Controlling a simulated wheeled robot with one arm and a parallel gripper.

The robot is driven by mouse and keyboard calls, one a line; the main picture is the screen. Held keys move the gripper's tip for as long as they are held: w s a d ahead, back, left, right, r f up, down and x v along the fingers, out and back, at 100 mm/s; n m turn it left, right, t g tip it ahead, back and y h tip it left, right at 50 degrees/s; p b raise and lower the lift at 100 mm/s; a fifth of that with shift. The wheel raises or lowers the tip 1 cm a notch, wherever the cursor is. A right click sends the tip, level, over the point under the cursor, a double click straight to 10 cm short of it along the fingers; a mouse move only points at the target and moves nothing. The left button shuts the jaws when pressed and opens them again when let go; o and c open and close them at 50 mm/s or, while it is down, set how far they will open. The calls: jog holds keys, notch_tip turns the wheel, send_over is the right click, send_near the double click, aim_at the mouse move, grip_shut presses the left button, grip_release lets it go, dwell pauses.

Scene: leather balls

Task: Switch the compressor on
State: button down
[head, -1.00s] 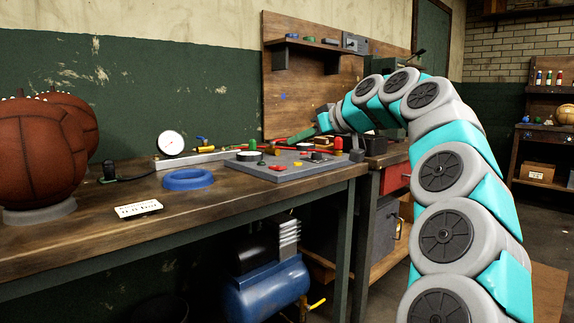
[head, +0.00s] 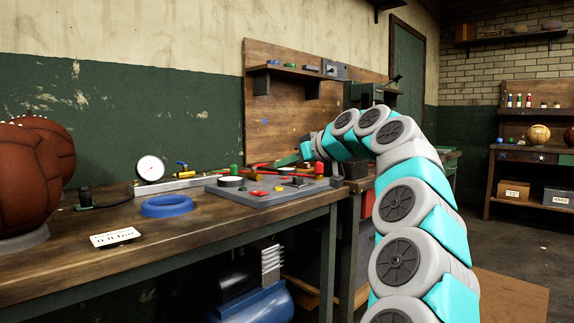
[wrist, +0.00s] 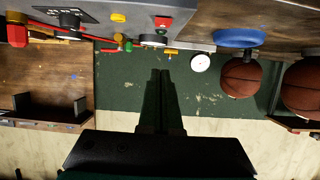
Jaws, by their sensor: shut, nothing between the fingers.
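The compressor (head: 250,303), with a blue tank and dark motor, stands under the workbench in the head view; its lower part is cut off by the frame edge. A grey control board (head: 262,200) with red and yellow buttons and a white round dial lies on the bench. It also shows at the top of the wrist view (wrist: 130,18).
A pressure gauge (head: 150,168), a blue ring (head: 167,206), a label card (head: 115,237) and brown leather balls (head: 25,175) are on the bench to the left. A wooden wall panel (head: 275,110) with a shelf stands behind. The floor on the right is mostly clear.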

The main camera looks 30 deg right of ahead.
send_over(264, 192)
jog(key=f, duration=0.1)
jog(key=s+f, duration=0.1)
jog(key=shift+d+f+p, duration=0.1)
jog(key=shift+f+p, duration=0.2)
jog(key=shift+f, duration=0.1)
jog(key=shift+s+d+f, duration=0.1)
jog(key=shift+s+f, duration=0.1)
jog(key=shift+f, duration=0.25)
jog(key=shift+s+f, duration=0.1)
jog(key=shift+f, duration=1.4)
jog(key=shift+b, duration=0.35)
jog(key=f+t+b, duration=0.1)
jog(key=b, duration=0.2)
jog(key=shift+s+f+b, duration=0.15)
jog(key=shift+f+b, duration=0.2)
jog(key=shift+d+b, duration=0.1)
jog(key=shift+b, duration=0.2)
jog(key=shift+r+p, duration=0.5)
jog(key=shift+r, duration=0.15)
jog(key=r, duration=0.2)
jog(key=s+r, duration=0.1)
jog(key=shift+d+r+p, duration=0.25)
jog(key=shift+d+p, duration=0.05)
jog(key=shift+p, duration=0.1)
jog(key=f+v, duration=0.1)
jog(key=v, duration=0.8)
jog(key=shift+s+f+b, duration=0.25)
jog(key=shift+s+b, duration=0.1)
